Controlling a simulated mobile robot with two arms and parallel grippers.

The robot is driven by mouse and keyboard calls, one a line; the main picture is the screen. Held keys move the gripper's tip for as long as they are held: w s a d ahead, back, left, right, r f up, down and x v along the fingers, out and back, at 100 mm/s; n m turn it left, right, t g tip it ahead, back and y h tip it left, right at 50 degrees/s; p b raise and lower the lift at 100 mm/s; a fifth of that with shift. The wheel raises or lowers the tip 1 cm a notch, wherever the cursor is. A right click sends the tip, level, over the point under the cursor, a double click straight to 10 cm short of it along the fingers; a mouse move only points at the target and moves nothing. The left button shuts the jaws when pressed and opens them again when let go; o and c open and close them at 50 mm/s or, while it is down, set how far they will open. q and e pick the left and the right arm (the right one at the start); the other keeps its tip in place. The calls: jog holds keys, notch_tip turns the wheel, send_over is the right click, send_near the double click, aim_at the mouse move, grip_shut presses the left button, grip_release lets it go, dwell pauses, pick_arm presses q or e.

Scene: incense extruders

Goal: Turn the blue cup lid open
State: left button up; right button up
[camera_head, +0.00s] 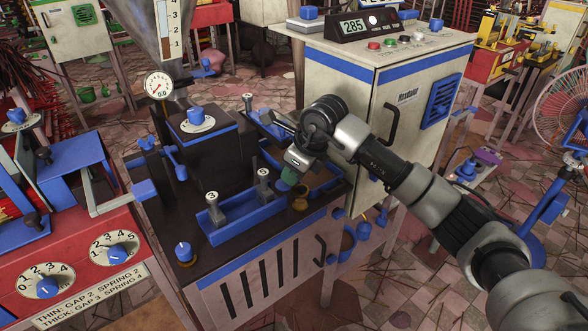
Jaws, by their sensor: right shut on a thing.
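My right gripper (287,172) reaches in from the right, over the right end of the dark bench's top. It is shut on a small blue-green piece (288,178), which looks like the blue cup lid. The fingers and wrist hide much of it. A gold ring-like cup (300,201) shows just below and to the right of the fingers. I cannot tell whether the lid touches this cup or how far it is turned. My left gripper is not in view.
A blue tray (238,229) with numbered grey plungers stands left of my right gripper. A dark block with a blue knob (197,115) and a gauge (158,86) rise behind. A white cabinet (370,95) stands close behind my right arm. A fan (566,100) is at far right.

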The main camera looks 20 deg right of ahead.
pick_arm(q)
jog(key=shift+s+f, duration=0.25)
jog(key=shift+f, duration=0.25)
pick_arm(e)
jog(key=shift+m+h, duration=0.4)
jog(key=shift+m, duration=0.7)
jog(key=shift+t, duration=0.3)
jog(key=o, duration=0.9)
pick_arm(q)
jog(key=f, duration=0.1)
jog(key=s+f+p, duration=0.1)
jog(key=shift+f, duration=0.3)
pick_arm(e)
jog(key=v, duration=1.1)
jog(key=shift+w+d, duration=0.1)
jog(key=shift+f, duration=0.1)
